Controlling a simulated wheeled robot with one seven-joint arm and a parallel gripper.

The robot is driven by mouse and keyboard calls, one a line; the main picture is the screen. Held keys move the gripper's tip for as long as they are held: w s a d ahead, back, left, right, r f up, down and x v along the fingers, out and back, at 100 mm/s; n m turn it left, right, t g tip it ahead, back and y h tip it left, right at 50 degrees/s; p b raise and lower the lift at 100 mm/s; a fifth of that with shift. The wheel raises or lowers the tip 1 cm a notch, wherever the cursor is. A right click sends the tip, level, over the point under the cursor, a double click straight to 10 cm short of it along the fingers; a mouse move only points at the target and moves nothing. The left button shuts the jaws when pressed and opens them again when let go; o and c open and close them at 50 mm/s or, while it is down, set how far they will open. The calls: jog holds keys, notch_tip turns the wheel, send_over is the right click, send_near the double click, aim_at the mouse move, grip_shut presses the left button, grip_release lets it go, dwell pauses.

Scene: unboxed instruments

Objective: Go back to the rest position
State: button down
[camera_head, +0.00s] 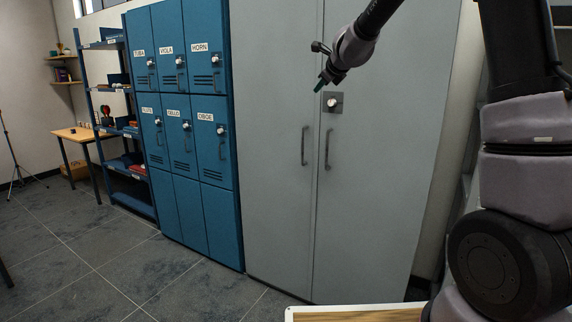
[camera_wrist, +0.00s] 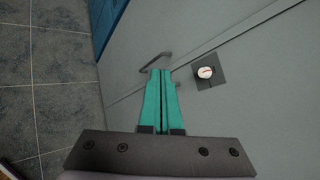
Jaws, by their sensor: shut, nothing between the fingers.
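My gripper (camera_head: 320,86) is held up in front of the tall grey cabinet (camera_head: 270,120) in the head view, near the door lock. Its two green fingers are together and empty; they also show in the wrist view (camera_wrist: 161,72). The grey cabinet's two doors are closed. A round white and red dial lock on a dark plate (camera_head: 332,103) sits on the right door and shows in the wrist view (camera_wrist: 205,73). Two vertical handles (camera_head: 304,145) flank the door seam. In the wrist view the fingertips overlap a handle (camera_wrist: 152,61); I cannot tell whether they touch it.
Blue lockers (camera_head: 190,120) with instrument labels and dial locks stand left of the cabinet. Further left are a blue shelf rack (camera_head: 110,110), a small wooden table (camera_head: 75,133) and a tripod (camera_head: 12,150). A wood-topped surface (camera_head: 355,314) is at the bottom edge. The tiled floor at left is clear.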

jog(key=s+d+r+n+g, duration=0.1)
jog(key=s+r+n, duration=0.15)
jog(key=s, duration=0.35)
jog(key=s+d+r+n+y, duration=0.1)
jog(key=s+d+r+n, duration=0.1)
jog(key=s+n, duration=0.3)
jog(key=s+d+r+n+g, duration=0.1)
jog(key=s+r+n, duration=0.15)
jog(key=s, duration=0.45)
jog(key=s+d+f+n+h, duration=0.1)
jog(key=s+d+f+n, duration=0.1)
jog(key=s, duration=0.6)
jog(key=s+d+f+n+g+h, duration=0.1)
jog(key=s+d+f+n, duration=0.2)
jog(key=s, duration=0.5)
jog(key=s+d+f+n+g, duration=0.1)
jog(key=s+d+n, duration=0.3)
jog(key=s, duration=0.4)
jog(key=shift+f+n+h, duration=0.4)
jog(key=shift+f+n, duration=0.4)
jog(key=shift+f, duration=0.1)
